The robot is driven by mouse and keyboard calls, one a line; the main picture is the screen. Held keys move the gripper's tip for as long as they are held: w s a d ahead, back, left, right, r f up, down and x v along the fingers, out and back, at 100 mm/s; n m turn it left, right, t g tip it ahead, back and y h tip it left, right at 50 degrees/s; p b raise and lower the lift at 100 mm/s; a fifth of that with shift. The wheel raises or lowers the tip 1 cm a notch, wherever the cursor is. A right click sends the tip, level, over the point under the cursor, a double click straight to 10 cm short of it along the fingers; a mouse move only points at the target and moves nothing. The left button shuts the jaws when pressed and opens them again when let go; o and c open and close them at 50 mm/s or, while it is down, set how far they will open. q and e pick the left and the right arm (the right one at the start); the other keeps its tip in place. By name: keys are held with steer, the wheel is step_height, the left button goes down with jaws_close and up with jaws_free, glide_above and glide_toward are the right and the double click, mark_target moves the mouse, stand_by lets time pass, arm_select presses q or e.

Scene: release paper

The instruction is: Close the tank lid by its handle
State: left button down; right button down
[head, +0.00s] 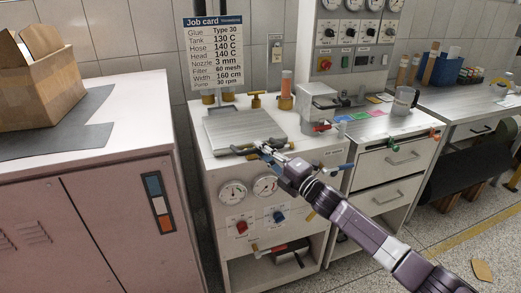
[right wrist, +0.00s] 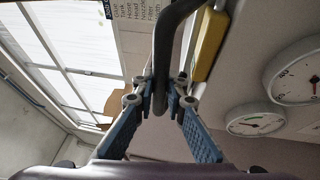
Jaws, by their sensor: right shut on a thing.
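The tank lid (head: 243,124) is a grey metal plate on top of the white glue machine. It looks flat or nearly flat; I cannot tell if a gap is left under its edge. Its dark handle runs along the front edge. My right gripper (head: 268,152) is at that front edge, with its arm coming from the lower right. In the right wrist view the blue-padded fingers of my right gripper (right wrist: 160,100) are shut on the dark curved bar of the handle (right wrist: 162,52). My left gripper is not in view.
The machine front (head: 245,185) has gauges and knobs below the lid. Brass valves (head: 256,99) stand behind it. A pink cabinet (head: 100,190) with a cardboard box (head: 40,85) is at left.

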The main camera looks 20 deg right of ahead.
steer(key=c, duration=2)
jaws_free()
steer(key=shift+s+f, duration=0.1)
steer(key=shift+f, duration=0.5)
steer(key=shift+o, duration=0.3)
steer(key=shift+d+r, duration=0.1)
steer(key=shift+r, duration=0.1)
steer(key=v, duration=1.2)
